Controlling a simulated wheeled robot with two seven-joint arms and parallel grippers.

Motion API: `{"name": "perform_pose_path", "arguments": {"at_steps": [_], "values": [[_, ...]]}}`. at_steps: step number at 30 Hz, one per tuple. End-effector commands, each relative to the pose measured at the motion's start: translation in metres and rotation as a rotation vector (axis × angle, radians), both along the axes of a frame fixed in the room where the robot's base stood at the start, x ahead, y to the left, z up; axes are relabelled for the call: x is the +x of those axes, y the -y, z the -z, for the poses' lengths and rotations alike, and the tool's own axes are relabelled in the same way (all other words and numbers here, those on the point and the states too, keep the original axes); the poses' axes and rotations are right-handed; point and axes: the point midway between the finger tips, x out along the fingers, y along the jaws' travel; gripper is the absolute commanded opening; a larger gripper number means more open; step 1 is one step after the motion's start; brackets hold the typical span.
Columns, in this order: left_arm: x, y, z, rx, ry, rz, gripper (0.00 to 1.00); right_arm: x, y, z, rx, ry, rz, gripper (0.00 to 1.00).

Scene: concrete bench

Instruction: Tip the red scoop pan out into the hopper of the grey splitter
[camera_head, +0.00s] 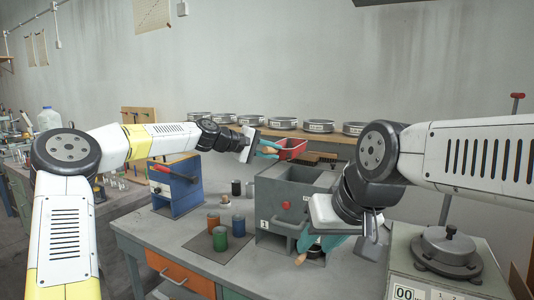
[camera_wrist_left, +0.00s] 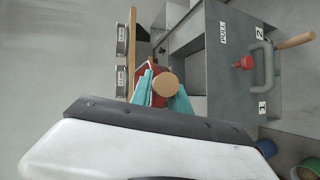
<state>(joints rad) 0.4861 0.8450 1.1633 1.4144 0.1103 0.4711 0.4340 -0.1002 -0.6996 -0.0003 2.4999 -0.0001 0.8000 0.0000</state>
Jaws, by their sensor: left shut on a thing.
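The red scoop pan (camera_head: 293,149) is held up at the back of the grey splitter (camera_head: 288,192), above its top in the head view. My left gripper (camera_head: 267,150) is shut on the pan's wooden handle, whose round end (camera_wrist_left: 165,85) faces the left wrist camera. The pan (camera_wrist_left: 154,71) shows only partly there, behind the handle and teal fingers, beside the splitter's hopper (camera_wrist_left: 182,40). Its contents and exact tilt are unclear. My right gripper (camera_head: 318,242) is low at the splitter's front right, close to a wooden handle (camera_head: 302,258); whether it grips anything is unclear.
A blue stand (camera_head: 176,190) is left of the splitter. Green (camera_head: 220,239) and orange (camera_head: 213,221) jars stand on a dark mat in front. Several round sieves (camera_head: 283,123) line the back shelf. A lidded device (camera_head: 447,245) stands at the right.

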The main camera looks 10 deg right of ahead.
Motion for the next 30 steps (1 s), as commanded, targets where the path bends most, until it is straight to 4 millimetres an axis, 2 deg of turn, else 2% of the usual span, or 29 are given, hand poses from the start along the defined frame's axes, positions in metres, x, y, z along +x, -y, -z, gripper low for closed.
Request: {"name": "perform_pose_path", "arguments": {"at_steps": [8, 21, 30], "values": [[0.0, 0.0, 0.005, 0.04, 0.028, -0.001, 0.0, 0.0, 0.0, 0.0, 0.0, 0.0, 0.0, 0.36], [-0.001, 0.001, 0.027, 0.174, 0.122, 0.0, 0.0, 0.0, 0.0, 0.0, 0.0, 0.0, 0.0, 0.36], [-0.009, 0.013, 0.023, 0.606, 0.426, 0.005, 0.0, 0.0, 0.0, 0.0, 0.0, 0.0, 0.0, 0.36]]}}
